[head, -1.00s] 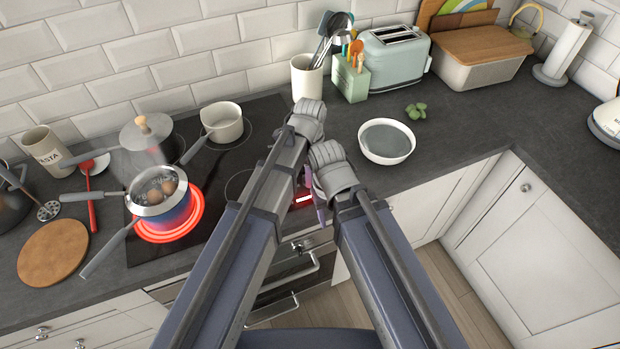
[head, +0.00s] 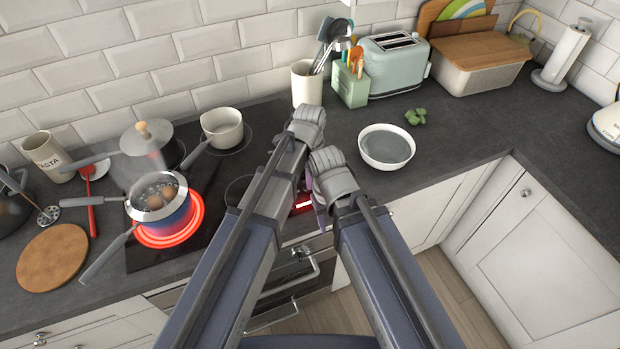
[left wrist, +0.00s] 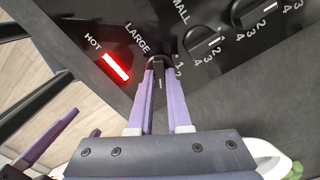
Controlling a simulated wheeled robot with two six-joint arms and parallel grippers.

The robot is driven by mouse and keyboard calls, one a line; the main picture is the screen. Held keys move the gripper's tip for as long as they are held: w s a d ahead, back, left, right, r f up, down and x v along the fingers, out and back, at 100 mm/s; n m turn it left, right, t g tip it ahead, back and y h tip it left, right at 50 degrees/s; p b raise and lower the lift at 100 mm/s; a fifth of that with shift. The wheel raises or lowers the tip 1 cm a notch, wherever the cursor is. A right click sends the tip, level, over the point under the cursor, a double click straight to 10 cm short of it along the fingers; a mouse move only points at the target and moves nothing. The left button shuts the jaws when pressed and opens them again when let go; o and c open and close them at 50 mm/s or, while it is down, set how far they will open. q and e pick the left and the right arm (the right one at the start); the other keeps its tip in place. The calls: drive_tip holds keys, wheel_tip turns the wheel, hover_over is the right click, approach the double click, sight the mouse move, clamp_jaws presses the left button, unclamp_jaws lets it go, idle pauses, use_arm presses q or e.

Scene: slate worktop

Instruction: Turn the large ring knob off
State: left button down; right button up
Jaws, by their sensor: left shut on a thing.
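The large ring knob (left wrist: 157,62), a dark dial beside the word LARGE, sits on the black hob panel in the left wrist view. My left gripper (left wrist: 160,76) has its purple fingers closed on either side of it. In the head view the knob is hidden behind my arms. The large ring (head: 168,240) glows red under a blue pot (head: 160,200) with eggs in it. A red HOT light (left wrist: 116,67) is lit. My right gripper (left wrist: 45,142) shows in part at the left wrist view's lower left; its opening is unclear.
Other knobs (left wrist: 202,42) lie close beside the large one. A cream saucepan (head: 222,128) and a lidded pan (head: 152,148) stand at the back of the hob. A white bowl (head: 387,147) is on the worktop to the right. My two arms are close together.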

use_arm(q)
drive_tip(key=shift+n, duration=0.4)
drive_tip(key=n, duration=0.4)
drive_tip(key=shift+w+n, duration=0.1)
drive_tip(key=shift+n, duration=0.3)
drive_tip(key=n, duration=1.2)
drive_tip(key=shift+w+a+n, duration=0.1)
drive_tip(key=shift+a+n, duration=0.05)
drive_tip(key=shift+n, duration=0.25)
drive_tip(key=n, duration=0.5)
drive_tip(key=shift+a, duration=0.1)
drive_tip(key=shift+n, duration=0.5)
drive_tip(key=c, duration=0.9)
unclamp_jaws()
drive_tip(key=shift+o, duration=0.2)
